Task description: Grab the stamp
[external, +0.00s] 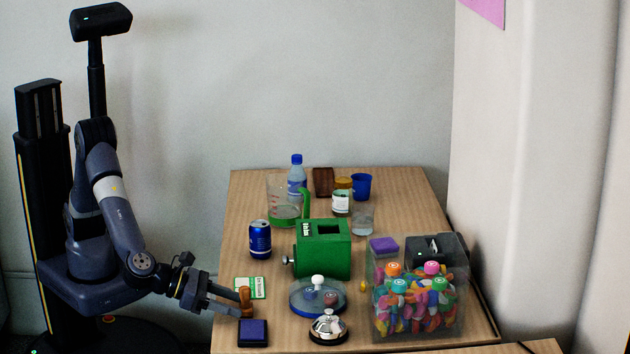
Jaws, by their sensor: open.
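The stamp, a small brown wooden one with a knobbed handle (246,298), stands upright near the table's left front edge. My gripper (237,303) is open at the left of the stamp, its fingers pointing right toward it. The fingertips are at or very near the handle. I cannot tell whether the handle is between them or whether they touch it. A dark blue ink pad (253,333) lies just in front of the stamp.
Green-and-white cards (258,287) lie behind the stamp. A bell (328,328), a round clear-lidded dish (303,301), a green box (325,250) and a blue can (260,239) stand to the right. A clear bin of colourful items (455,285) is farther right.

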